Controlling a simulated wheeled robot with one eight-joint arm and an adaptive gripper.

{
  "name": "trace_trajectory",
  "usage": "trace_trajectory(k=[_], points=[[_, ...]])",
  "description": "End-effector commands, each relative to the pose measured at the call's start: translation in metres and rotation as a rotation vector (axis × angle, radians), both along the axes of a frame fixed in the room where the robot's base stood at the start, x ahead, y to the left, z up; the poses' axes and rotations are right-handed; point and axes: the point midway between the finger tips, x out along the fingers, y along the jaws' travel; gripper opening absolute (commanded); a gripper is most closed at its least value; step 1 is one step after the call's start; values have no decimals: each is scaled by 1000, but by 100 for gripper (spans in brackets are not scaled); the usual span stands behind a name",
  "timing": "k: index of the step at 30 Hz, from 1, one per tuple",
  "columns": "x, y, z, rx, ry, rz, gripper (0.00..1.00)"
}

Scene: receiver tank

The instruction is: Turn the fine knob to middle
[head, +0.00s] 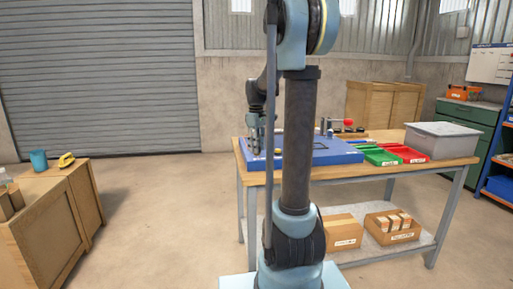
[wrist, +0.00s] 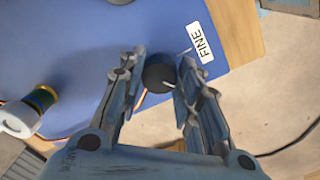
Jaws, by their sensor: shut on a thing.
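The fine knob (wrist: 158,72) is a small dark round knob with a pale pointer line, on the blue panel (wrist: 95,50) near its edge. A white label reading FINE (wrist: 200,42) lies beside it. My gripper (wrist: 160,80) has its two fingers on either side of the knob, closed around it. In the head view, my gripper (head: 254,149) is over the left end of the blue panel (head: 340,154) on the workbench. The knob cannot be made out there.
A white and dark cylinder with a yellow band (wrist: 30,110) stands left of my gripper. The workbench (head: 450,162) also holds green (head: 381,156) and red trays (head: 408,154) and a grey box (head: 441,141). Cardboard boxes (head: 343,232) sit on its lower shelf.

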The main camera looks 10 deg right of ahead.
Motion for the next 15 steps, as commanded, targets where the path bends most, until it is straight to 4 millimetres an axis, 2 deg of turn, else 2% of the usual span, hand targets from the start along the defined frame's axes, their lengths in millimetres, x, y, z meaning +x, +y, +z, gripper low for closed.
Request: trace_trajectory(k=[15], points=[[1,-2,0,-1,-3,487,8]])
